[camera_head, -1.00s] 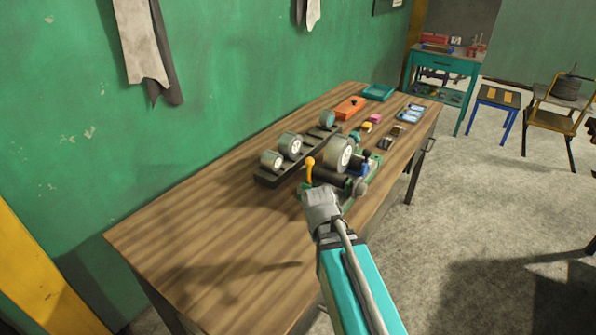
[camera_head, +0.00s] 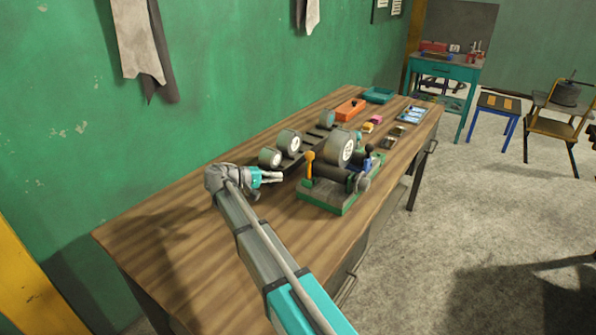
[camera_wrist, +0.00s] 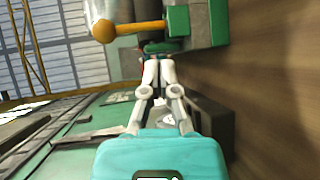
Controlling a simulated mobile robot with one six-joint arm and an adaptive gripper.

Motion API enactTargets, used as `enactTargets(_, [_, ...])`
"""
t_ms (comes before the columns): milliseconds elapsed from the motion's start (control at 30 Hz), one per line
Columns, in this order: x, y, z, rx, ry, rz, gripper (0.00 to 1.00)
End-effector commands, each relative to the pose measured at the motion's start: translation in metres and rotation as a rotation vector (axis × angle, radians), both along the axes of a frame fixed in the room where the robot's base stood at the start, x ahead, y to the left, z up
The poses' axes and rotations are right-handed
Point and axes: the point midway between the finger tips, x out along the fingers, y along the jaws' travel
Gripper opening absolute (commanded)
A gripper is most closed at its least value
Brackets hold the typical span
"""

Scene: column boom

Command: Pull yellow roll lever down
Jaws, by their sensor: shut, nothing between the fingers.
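The yellow roll lever (camera_head: 309,163) stands upright with its orange-yellow knob on top, at the left end of a green-based roller device (camera_head: 328,197) on the workbench. In the wrist view the lever (camera_wrist: 137,29) lies across the upper left, its knob to the left. My gripper (camera_head: 281,177) is shut and empty, to the left of the lever and apart from it in the head view. In the wrist view my gripper's fingertips (camera_wrist: 158,57) are together, below the lever in the picture. Whether they are level with the lever is hard to tell.
A dark rack with gauge-like rolls (camera_head: 289,142) stands behind the device, close to my gripper. A blue lever (camera_head: 367,165) is at the device's right. An orange box (camera_head: 349,110) and teal tray (camera_head: 378,95) lie farther back. The bench front (camera_head: 215,260) is bare.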

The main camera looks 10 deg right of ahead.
Motion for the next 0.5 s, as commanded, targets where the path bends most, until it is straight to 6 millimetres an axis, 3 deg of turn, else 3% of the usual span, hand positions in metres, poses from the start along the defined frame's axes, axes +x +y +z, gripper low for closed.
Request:
enactTargets(33, [0.013,0.016,0.002,-0.047,-0.017,0.008,0.0])
enactTargets(200, [0.026,0.044,0.018,-0.156,-0.06,0.022,0.0])
enactTargets(500, [0.029,0.053,0.025,-0.197,-0.076,0.026,0.0])
